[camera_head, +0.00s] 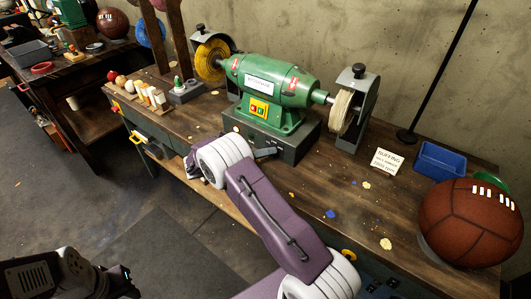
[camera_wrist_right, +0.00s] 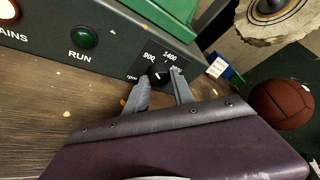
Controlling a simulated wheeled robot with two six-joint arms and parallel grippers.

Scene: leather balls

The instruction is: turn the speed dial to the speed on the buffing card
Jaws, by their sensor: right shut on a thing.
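The buffing machine's dark grey base (camera_head: 306,141) stands on the bench under a green motor (camera_head: 270,85). In the right wrist view, the black speed dial (camera_wrist_right: 157,76) sits on the base's front panel, with marks 900 and 1400 and a third, partly hidden number. My right gripper (camera_wrist_right: 160,92) is shut on the dial, a finger on each side. The dial has a small white mark; its exact heading is hard to tell. The buffing card (camera_head: 387,162) stands on the bench right of the machine; its small print is blurred. My left gripper (camera_head: 122,283) is low at the left, its fingers unclear.
A green RUN button (camera_wrist_right: 84,37) and a lit MAINS lamp (camera_wrist_right: 8,9) are left of the dial. A brown leather ball (camera_head: 470,222) and blue tray (camera_head: 440,160) are at the right. Wax bars (camera_head: 150,95) stand at the left. Scraps litter the bench.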

